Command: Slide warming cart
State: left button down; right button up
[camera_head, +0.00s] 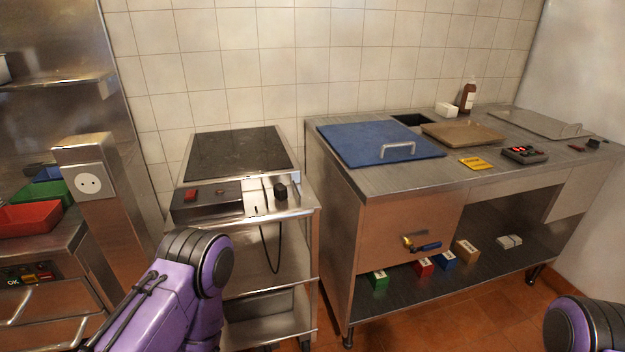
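The warming cart (262,203) is a steel trolley with a dark flat plate (238,154) on top. Its front carries a dark control box with a red switch (191,196) and a black knob (280,191). Lower shelves (268,316) show beneath, and a black cable hangs in front of them. The cart stands between the socket post and the steel counter, with a narrow gap to the counter. My purple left arm covers part of its lower left side. My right arm shows only at the lower right edge. Neither gripper is in the picture.
A steel counter (365,186) stands right of the cart, holding a blue lidded panel (375,143), a brown board (462,133) and a bottle (467,96). A post with a wall socket (89,182) and a red tray (28,218) are at left. Tiled wall (230,62) lies behind.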

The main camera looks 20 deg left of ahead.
aim_at(234, 171)
jog(key=u, duration=0.65)
jog(key=i, duration=0.65)
jog(key=u, duration=0.35)
